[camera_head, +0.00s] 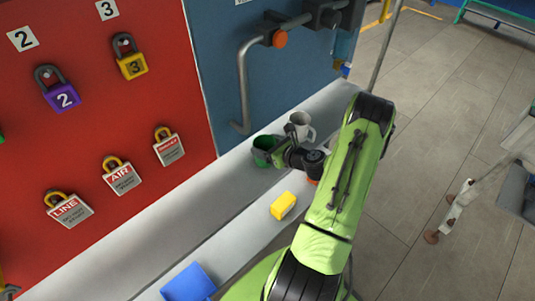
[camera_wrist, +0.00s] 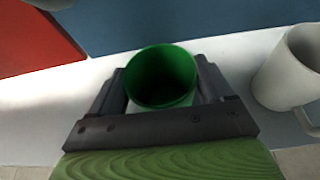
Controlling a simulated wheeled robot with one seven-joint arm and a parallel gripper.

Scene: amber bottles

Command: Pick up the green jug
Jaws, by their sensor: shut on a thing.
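The green jug (camera_head: 264,150) stands on the white ledge, close to the wall, in the head view. In the wrist view the green jug (camera_wrist: 162,77) shows its round open mouth between the two jaws. My gripper (camera_head: 279,156) reaches it from the right and is shut on it; the gripper (camera_wrist: 163,88) has one dark finger on each side of the jug. I look down into the jug, and its inside looks empty. The lower part of the jug is hidden by the gripper. I cannot tell whether its base touches the ledge.
A white mug (camera_head: 300,124) stands just behind and right of the jug; it also shows in the wrist view (camera_wrist: 289,70). A yellow block (camera_head: 284,205) and a blue item (camera_head: 188,284) are on the ledge nearer me. A grey pipe (camera_head: 243,90) runs down the blue panel.

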